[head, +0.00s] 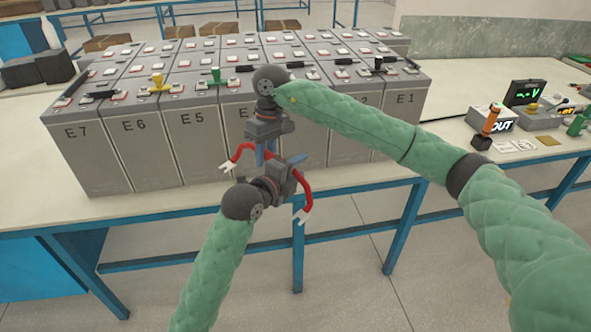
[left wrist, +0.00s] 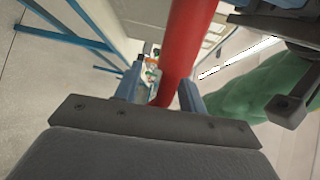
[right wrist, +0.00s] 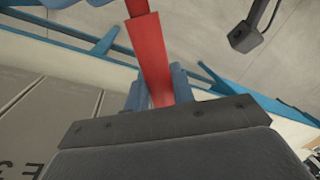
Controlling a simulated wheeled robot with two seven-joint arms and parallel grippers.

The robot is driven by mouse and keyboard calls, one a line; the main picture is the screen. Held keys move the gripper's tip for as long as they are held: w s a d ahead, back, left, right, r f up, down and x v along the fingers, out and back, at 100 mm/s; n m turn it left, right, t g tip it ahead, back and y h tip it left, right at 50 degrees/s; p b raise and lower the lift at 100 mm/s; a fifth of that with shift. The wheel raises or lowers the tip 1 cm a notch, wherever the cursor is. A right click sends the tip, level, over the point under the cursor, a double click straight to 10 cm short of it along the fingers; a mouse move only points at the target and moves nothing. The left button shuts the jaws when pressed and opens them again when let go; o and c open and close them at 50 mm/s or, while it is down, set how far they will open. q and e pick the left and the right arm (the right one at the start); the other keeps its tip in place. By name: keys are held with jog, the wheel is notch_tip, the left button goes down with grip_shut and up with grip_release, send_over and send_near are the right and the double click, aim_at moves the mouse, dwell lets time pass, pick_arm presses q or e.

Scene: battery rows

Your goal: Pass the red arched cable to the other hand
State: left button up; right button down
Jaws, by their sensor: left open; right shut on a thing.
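The red arched cable (head: 307,196) has white ends and hangs in the air in front of the battery rows. One end points left and the other points down at the right. My right gripper (head: 265,158) reaches down from above and is shut on the cable; in the right wrist view the red cable (right wrist: 150,60) runs between its blue fingers. My left gripper (head: 294,161) comes from below and is open. In the left wrist view the red cable (left wrist: 186,45) passes between its spread fingers. The middle of the arch is partly hidden by the grippers.
Grey batteries (head: 195,140) marked with E numbers stand in rows on the table (head: 170,208), close behind my grippers. Yellow and green handled pieces sit on top. Open floor lies in front.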

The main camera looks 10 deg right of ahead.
pick_arm(q)
grip_shut()
pick_arm(e)
jog(key=c, duration=1.1)
grip_release()
